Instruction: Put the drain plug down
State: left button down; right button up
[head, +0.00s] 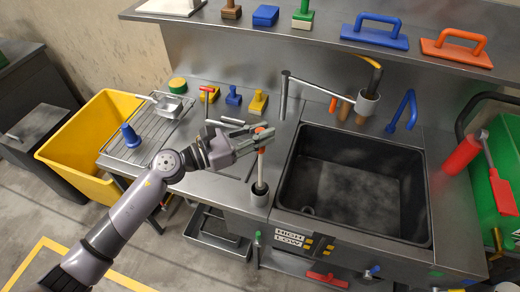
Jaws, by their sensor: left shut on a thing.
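My left gripper (262,138) reaches in from the left over the steel counter, just left of the sink (355,185). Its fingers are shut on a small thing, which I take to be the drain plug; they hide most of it. A small orange bit (261,129) shows at the fingers, but I cannot tell whether it is the plug or the end of the pale handle below. That handle stands in a grey cup (259,196) at the sink's left front corner. The sink basin is dark and looks empty. My right gripper is not in view.
A ribbed drainboard (140,152) with a blue piece (131,136) lies left, beside a yellow bin (88,140). Red, blue and yellow stamp-like tools stand at the counter's back. A faucet (322,90) reaches over the sink's back. A shelf with trowels (375,32) runs above.

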pick_arm(q)
jog(key=shift+f, duration=0.7)
send_over(260, 165)
jog(key=f, duration=0.4)
jog(key=shift+w, duration=0.35)
jog(key=shift+f, duration=0.15)
jog(key=shift+f, duration=0.15)
jog(key=c, duration=1.5)
grip_release()
jog(key=shift+o, duration=0.2)
